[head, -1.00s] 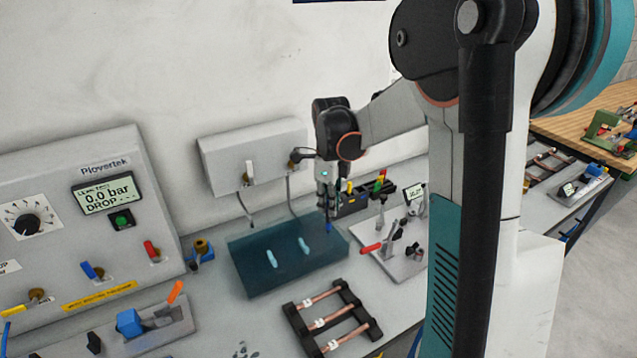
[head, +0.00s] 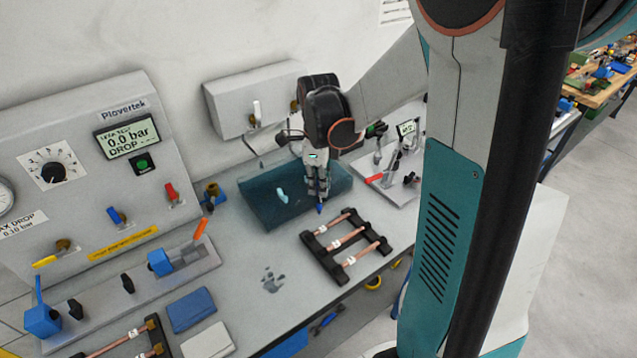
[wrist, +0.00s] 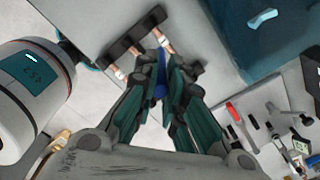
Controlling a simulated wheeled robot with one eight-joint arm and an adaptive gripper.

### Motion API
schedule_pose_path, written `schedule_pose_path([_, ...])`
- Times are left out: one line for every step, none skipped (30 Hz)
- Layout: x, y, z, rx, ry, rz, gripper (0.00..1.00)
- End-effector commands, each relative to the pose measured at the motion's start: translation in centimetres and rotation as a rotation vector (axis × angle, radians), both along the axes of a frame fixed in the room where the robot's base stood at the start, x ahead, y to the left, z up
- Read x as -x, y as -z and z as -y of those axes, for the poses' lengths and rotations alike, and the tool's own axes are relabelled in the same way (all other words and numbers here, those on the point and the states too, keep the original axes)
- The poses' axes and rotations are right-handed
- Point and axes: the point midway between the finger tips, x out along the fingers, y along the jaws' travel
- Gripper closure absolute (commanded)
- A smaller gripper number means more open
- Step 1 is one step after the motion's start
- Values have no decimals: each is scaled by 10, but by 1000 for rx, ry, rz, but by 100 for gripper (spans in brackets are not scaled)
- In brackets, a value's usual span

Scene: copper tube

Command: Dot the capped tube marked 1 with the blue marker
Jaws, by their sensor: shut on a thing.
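My gripper (head: 318,188) is shut on a blue marker (head: 320,209), whose blue tip points down. It hangs beside the near right edge of the dark teal tank and short of a black rack (head: 318,262). The rack holds several copper tubes (head: 346,240) with white labels; the numbers are too small to read. In the wrist view the marker (wrist: 160,80) sits between the fingers, and the rack (wrist: 124,46) lies past the tip, partly hidden by them. Another rack with copper tubes (head: 104,349) and brass-coloured ends is cut off at the bottom left.
The teal tank (head: 255,212) holds a light blue piece (head: 282,196). A leak-test panel (head: 92,185) reading 0.0 bar stands left. A clamp fixture (head: 385,180) with a red handle is to the right.

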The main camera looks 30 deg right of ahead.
Motion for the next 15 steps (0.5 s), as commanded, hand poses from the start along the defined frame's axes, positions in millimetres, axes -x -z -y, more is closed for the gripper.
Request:
schedule_pose_path([0, 1, 0, 0, 0, 0, 100])
schedule_pose_path([0, 2, 0, 0, 0, 0, 100])
schedule_pose_path([0, 4, 0, 0, 0, 0, 100])
schedule_pose_path([0, 6, 0, 0, 0, 0, 100])
schedule_pose_path([0, 7, 0, 0, 0, 0, 100])
schedule_pose_path([0, 10, 0, 0, 0, 0, 100])
schedule_pose_path([0, 12, 0, 0, 0, 0, 100])
schedule_pose_path([0, 15, 0, 0, 0, 0, 100])
schedule_pose_path([0, 18, 0, 0, 0, 0, 100])
schedule_pose_path([0, 20, 0, 0, 0, 0, 100])
schedule_pose_path([0, 23, 0, 0, 0, 0, 100])
schedule_pose_path([0, 27, 0, 0, 0, 0, 100])
schedule_pose_path([0, 30, 0, 0, 0, 0, 100])
schedule_pose_path([0, 32, 0, 0, 0, 0, 100])
schedule_pose_path([0, 36, 0, 0, 0, 0, 100])
